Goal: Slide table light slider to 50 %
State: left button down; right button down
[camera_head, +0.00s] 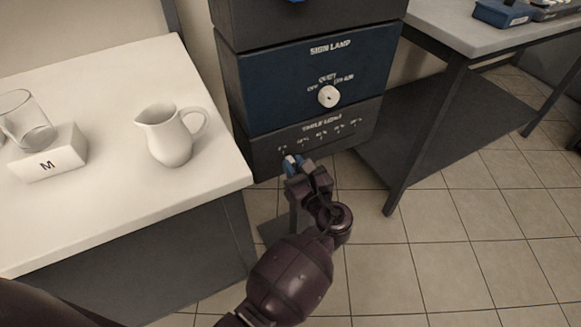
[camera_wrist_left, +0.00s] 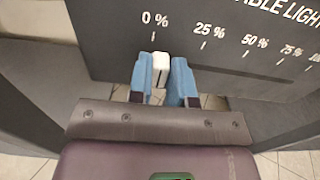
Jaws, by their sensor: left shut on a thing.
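The table light panel (camera_head: 350,128) is the dark grey lowest panel of the stack, with a percent scale. In the left wrist view its face (camera_wrist_left: 200,65) shows marks from 0 % on the left through 25 %, 50 % and 75 %. The white slider knob (camera_wrist_left: 161,65) sits just below and right of the 0 % mark, left of 25 %. My left gripper (camera_head: 292,163) is at the panel's lower left. In the left wrist view its blue fingers (camera_wrist_left: 164,80) are on both sides of the knob, shut on it. My right gripper is not in view.
Above is the blue sign lamp panel (camera_head: 300,75) with a round white knob (camera_head: 328,96). A white table (camera_head: 95,85) at left holds a jug (camera_head: 168,135), a glass (camera_head: 25,120) and a block marked M (camera_head: 48,155). A grey bench (camera_head: 450,25) stands at right.

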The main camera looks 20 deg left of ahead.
aim_at(320, 144)
pick_arm(q)
jog(key=w+d, duration=0.1)
jog(key=w, duration=0.1)
jog(key=w+d, duration=0.4)
jog(key=w, duration=0.1)
jog(key=shift+d+f+b, duration=0.1)
jog(key=shift+d+b, duration=0.1)
jog(key=shift+b, duration=0.2)
jog(key=c, duration=1)
grip_release()
jog(key=shift+c, duration=0.2)
